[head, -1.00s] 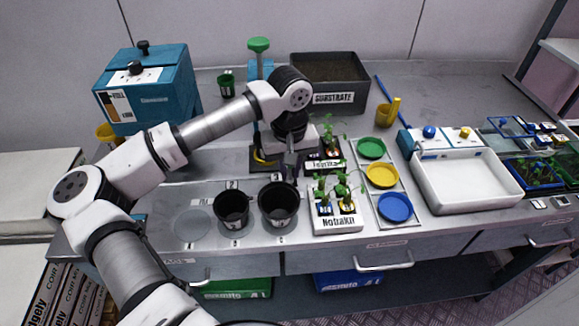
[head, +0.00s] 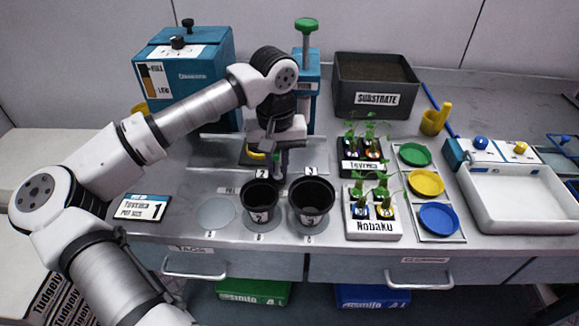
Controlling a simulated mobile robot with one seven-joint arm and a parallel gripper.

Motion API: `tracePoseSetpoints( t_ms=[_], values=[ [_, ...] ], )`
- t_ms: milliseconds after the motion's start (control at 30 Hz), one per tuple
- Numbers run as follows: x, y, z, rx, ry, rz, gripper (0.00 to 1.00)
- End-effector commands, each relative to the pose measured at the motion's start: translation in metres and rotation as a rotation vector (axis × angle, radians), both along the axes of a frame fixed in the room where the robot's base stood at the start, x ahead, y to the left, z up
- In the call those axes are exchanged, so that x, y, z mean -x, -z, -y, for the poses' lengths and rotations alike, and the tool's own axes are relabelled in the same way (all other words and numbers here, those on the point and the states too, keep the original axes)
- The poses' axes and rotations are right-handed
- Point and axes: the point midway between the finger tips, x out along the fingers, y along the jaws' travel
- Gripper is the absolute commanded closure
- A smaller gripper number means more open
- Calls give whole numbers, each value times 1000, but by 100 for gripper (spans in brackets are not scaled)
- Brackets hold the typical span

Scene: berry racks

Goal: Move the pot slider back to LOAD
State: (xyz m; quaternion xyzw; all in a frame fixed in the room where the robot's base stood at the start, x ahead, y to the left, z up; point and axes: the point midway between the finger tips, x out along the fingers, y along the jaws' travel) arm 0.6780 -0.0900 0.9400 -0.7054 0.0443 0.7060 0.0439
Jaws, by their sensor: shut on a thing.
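The pot slider (head: 251,157) shows as a small dark carriage with a yellow curved part, in the head view at the left part of a grey track on the bench. It is left of the blue press column (head: 305,85) with the green knob, and my wrist partly covers it. My gripper (head: 279,168) points down at the slider's right side and is shut. A small green-and-dark upright piece shows between the fingers, seemingly the slider's handle. The exact grip and any LOAD marking are hidden or too small to read.
Two black pots (head: 312,203) stand just in front of my gripper. Seedling trays (head: 372,226) and coloured dishes (head: 425,183) are to the right. A blue dispenser (head: 190,75) stands behind left, a substrate bin (head: 375,88) behind right. A tag card (head: 143,208) lies front left.

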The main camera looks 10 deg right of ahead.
Motion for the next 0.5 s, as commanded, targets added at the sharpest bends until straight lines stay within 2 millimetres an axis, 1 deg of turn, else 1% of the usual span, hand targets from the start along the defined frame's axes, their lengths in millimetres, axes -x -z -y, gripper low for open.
tracePoseSetpoints(
  t_ms=[167, 200, 333, 367, 500],
  values=[
    [-1, -2, 0, 1, -4, 4, 100],
    [-1, -2, 0, 1, -4, 4, 81],
    [-1, -1, 0, 1, -3, 3, 64],
    [-1, -1, 0, 0, -3, 3, 63],
    [0, -1, 0, 0, -1, 2, 63]
  ],
)
